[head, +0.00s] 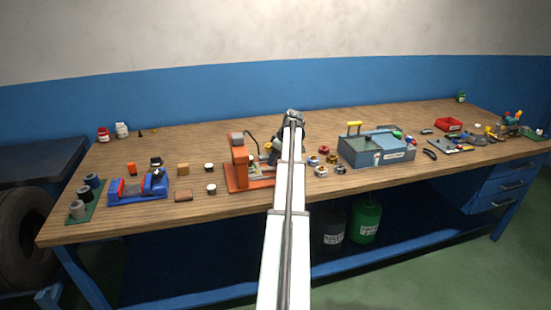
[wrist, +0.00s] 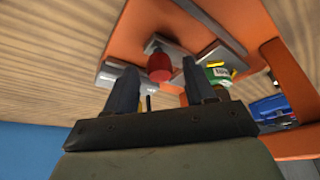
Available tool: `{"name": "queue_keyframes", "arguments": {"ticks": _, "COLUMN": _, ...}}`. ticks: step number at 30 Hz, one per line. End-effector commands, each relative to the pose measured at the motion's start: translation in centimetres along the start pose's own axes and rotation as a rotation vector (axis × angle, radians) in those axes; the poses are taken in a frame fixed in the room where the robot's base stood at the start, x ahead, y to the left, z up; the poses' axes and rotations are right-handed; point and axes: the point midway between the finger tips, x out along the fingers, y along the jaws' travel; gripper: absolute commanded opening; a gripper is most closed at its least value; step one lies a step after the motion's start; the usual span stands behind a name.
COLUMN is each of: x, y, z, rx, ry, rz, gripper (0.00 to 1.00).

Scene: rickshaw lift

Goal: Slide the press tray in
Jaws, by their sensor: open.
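The orange press (head: 239,160) stands on the workbench left of my arm, with its orange base also in the wrist view (wrist: 125,40). In the wrist view a grey metal tray (wrist: 176,48) lies on the base, with a red knob (wrist: 159,68) at its near end. My gripper (wrist: 158,76) is open, one dark finger on each side of the knob; I cannot tell whether either touches it. In the head view my arm partly hides the gripper (head: 272,156), beside the press.
A green and white item (wrist: 217,73) sits beside the tray near the orange upright (wrist: 286,75). Several small coloured parts (head: 322,160) and a grey-blue box with a yellow handle (head: 362,150) stand right of my arm. A blue fixture (head: 137,188) stands left of the press.

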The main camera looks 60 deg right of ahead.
Motion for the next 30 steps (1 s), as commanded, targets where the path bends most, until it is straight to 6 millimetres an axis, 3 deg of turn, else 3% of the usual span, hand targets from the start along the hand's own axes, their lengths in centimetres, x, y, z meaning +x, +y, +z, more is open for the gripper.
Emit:
{"name": "queue_keyframes", "arguments": {"ticks": 7, "x": 0.03, "y": 0.0, "z": -0.01, "rx": 0.0, "ry": 0.0, "rz": 0.0, "gripper": 0.52}}
{"name": "queue_keyframes", "arguments": {"ticks": 23, "x": 0.02, "y": 0.0, "z": 0.0, "rx": 0.0, "ry": 0.0, "rz": 0.0, "gripper": 0.02}}
{"name": "queue_keyframes", "arguments": {"ticks": 30, "x": 0.02, "y": 0.0, "z": 0.0, "rx": 0.0, "ry": 0.0, "rz": 0.0, "gripper": 0.0}}
